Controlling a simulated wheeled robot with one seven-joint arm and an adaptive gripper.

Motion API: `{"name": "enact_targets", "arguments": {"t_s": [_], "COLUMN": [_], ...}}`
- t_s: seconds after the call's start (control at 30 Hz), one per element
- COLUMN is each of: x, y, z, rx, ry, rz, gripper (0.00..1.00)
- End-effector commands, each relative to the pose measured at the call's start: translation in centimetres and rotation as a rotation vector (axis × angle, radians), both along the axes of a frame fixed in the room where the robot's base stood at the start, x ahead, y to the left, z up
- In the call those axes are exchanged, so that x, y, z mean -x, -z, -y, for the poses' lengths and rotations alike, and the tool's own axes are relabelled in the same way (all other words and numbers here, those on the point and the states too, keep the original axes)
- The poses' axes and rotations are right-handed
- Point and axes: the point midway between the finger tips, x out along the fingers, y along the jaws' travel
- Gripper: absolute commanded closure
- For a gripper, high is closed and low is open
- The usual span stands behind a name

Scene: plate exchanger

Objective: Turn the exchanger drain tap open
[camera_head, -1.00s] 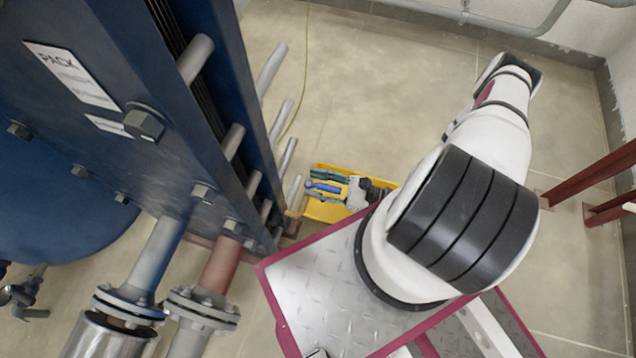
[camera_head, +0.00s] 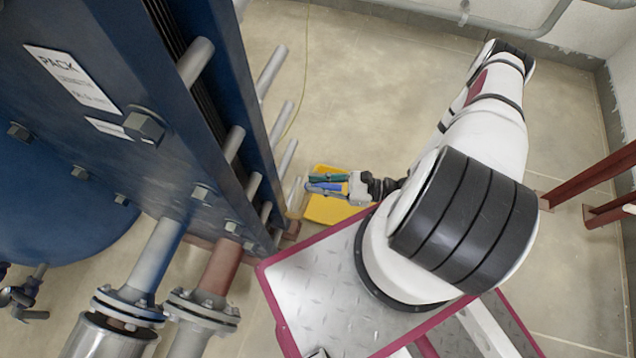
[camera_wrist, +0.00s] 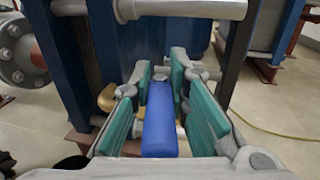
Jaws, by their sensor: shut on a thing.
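The drain tap's blue handle (camera_wrist: 160,122) is a rounded bar lying lengthwise between the teal finger pads of my gripper (camera_wrist: 160,72) in the wrist view. A brass-coloured part (camera_wrist: 107,97) shows just left of the fingers, partly hidden by them. In the head view my gripper (camera_head: 313,185) is beside the exchanger's right side, low down, shut on the blue handle (camera_head: 328,187). The fingers hide where the handle joins the tap. I cannot tell how far the tap is turned.
The blue plate exchanger (camera_head: 110,110) fills the left, with tie bars (camera_head: 270,70) sticking out on its right. Flanged pipes (camera_head: 150,265) stand at its front. A yellow tray (camera_head: 325,211) lies below my gripper. The floor behind is clear.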

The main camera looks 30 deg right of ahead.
Motion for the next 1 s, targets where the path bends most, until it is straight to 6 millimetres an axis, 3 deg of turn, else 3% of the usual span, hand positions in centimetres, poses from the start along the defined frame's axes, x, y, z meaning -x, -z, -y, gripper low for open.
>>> {"name": "enact_targets", "arguments": {"t_s": [1.0], "x": [-2.4], "y": [0.1], "z": [0.1], "rx": [0.004], "ry": [-0.954], "rz": [0.002], "gripper": [1.00]}}
